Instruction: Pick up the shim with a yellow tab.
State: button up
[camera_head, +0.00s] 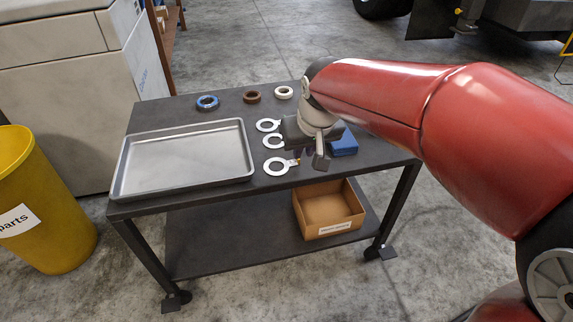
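Three flat silver ring shims lie in a column on the dark cart top, to the right of the tray. The nearest shim (270,167) has a small tab on its right side that looks yellow. The middle shim (268,141) is partly hidden on its right by my gripper. The far shim (261,125) shows a pale tab, with its colour unclear. My gripper (311,158) points down over the cart, just right of the nearest shim's tab. One finger shows clearly; the gap between the fingers is not clear. I see nothing held.
An empty metal tray (183,189) fills the cart's left side. Blue (207,103), brown (252,97) and white (284,92) rings lie along the back. A blue block (344,147) sits right of my gripper. A cardboard box (312,228) stands on the lower shelf, a yellow bin (52,235) at left.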

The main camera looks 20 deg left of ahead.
aim_at(300, 168)
jog(key=x, duration=0.4)
jog(key=shift+w+a+f+b, duration=0.15)
jog(key=shift+w+f+b, duration=0.1)
jog(key=shift+f+b, duration=0.05)
grip_shut()
jog(key=shift+r, duration=0.1)
